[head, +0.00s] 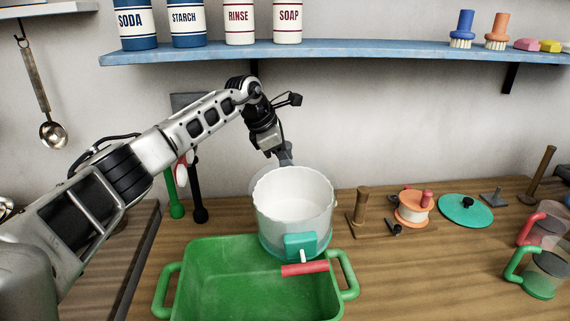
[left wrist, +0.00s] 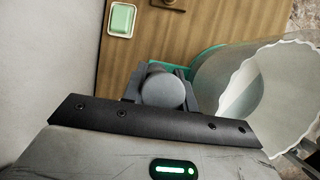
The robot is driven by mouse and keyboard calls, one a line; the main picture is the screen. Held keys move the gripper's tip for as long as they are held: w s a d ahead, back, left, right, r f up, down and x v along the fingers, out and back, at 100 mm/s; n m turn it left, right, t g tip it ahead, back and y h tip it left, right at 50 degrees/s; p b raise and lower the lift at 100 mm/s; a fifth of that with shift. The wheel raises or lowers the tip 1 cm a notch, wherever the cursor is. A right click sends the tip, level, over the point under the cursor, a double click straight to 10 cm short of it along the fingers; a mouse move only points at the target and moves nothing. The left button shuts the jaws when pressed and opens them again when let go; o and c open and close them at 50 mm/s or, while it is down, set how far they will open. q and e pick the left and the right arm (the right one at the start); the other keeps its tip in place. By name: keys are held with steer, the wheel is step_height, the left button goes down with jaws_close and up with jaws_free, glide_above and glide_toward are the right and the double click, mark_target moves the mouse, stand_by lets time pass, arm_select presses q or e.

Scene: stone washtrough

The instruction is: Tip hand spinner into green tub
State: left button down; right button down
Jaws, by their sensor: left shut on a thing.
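The hand spinner (head: 293,215) is a clear drum with a white liner, a teal base and gearbox, and a red crank grip. It stands nearly upright at the back rim of the green tub (head: 203,246), its crank overlapping that rim in view. I cannot tell whether it rests on the table or hangs just above. The tub has two side handles and shows a bare inside. My left gripper (head: 286,156) is shut on a grey round grip (left wrist: 163,92) at the spinner's far side. In the left wrist view the spinner (left wrist: 265,85) lies to the right. My right gripper is out of view.
A wooden stand (head: 361,212), an orange-and-white reel (head: 412,208), a teal disc (head: 465,210) and a green-handled cup (head: 543,273) stand to the right. A blue shelf (head: 340,54) with canisters and brushes hangs above. A soap dish (left wrist: 121,19) shows in the wrist view.

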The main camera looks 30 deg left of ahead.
mark_target(289, 146)
arm_select(q)
steer(key=shift+r, duration=0.25)
steer(key=shift+s+r+t+b, duration=0.35)
steer(key=shift+r+t+b, duration=0.45)
steer(key=shift+r, duration=0.05)
steer(key=shift+s+d+r+t+b, duration=0.15)
steer(key=shift+r+t+b, duration=0.15)
steer(key=shift+r, duration=0.35)
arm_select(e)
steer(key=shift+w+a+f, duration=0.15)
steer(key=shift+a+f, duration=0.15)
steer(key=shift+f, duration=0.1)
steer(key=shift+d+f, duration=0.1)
arm_select(q)
steer(key=shift+s+b, duration=0.1)
steer(key=shift+b, duration=0.2)
steer(key=shift+s+r+t+b, duration=0.3)
steer(key=shift+t+b, duration=0.2)
steer(key=shift+b, duration=0.2)
steer(key=shift+s+r+m+t+b, duration=0.3)
steer(key=shift+s+r+t+b, duration=0.1)
steer(key=shift+r+b, duration=0.35)
steer(key=shift+d+r, duration=0.1)
steer(key=shift+r, duration=0.1)
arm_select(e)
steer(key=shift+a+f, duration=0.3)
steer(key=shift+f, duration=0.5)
